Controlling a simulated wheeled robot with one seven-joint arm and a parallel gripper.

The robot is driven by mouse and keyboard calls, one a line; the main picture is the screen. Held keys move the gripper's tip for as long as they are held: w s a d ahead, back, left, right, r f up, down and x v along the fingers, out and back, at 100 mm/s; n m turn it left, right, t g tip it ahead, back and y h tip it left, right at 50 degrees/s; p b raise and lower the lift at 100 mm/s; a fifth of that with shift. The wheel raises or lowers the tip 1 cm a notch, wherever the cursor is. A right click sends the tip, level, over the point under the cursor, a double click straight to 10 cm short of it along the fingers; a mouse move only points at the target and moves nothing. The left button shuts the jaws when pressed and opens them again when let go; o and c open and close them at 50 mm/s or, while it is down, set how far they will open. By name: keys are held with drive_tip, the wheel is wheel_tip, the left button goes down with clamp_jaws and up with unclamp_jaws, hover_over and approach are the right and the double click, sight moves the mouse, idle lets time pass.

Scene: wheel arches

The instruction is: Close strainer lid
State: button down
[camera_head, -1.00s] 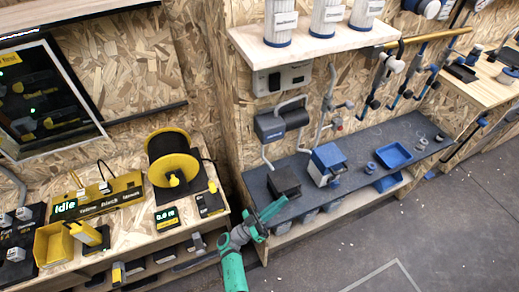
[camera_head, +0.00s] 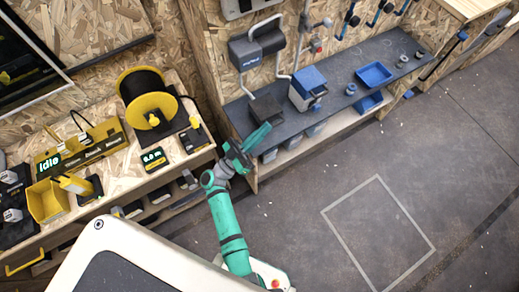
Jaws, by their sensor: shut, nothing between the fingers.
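Two boxy units stand on the dark grey bench (camera_head: 345,82); I cannot tell for sure which is the strainer. One is a white and grey box with a blue top (camera_head: 307,76); its top appears to be down, but details are too small to tell. The other is a low dark grey box (camera_head: 266,108) to its left, under a pipe. My teal gripper (camera_head: 257,137) is shut and empty at the bench's front left edge, in front of the dark box. It partly hides that edge.
A blue tray (camera_head: 374,73) and small grey rings stand on the bench to the right. A dark wall unit (camera_head: 258,47) with pipes hangs above. At left is a wooden bench with a yellow reel (camera_head: 148,95). The floor (camera_head: 330,210) in front is clear.

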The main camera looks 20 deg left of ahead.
drive_tip(key=s+d+r, duration=0.3)
drive_tip(key=s+r, duration=0.1)
drive_tip(key=s, duration=0.5)
drive_tip(key=shift+r, duration=0.4)
drive_tip(key=d+f+n+g+y, duration=0.45)
drive_tip(key=d+f, duration=0.35)
drive_tip(key=f, duration=0.4)
drive_tip(key=s+d+f+n+g+y, duration=0.25)
drive_tip(key=s+f+g+y, duration=0.2)
drive_tip(key=s+f, duration=0.45)
drive_tip(key=s+d+r+m+t+y, duration=0.1)
drive_tip(key=s+r, duration=0.3)
drive_tip(key=r, duration=0.5)
drive_tip(key=s+d+r+m+t+y, duration=0.1)
drive_tip(key=s+r, duration=0.4)
drive_tip(key=r, duration=0.5)
drive_tip(key=shift+s+d+m+t+y, duration=0.15)
drive_tip(key=shift+d+m+t+y, duration=0.15)
drive_tip(key=shift+d+m+t, duration=0.35)
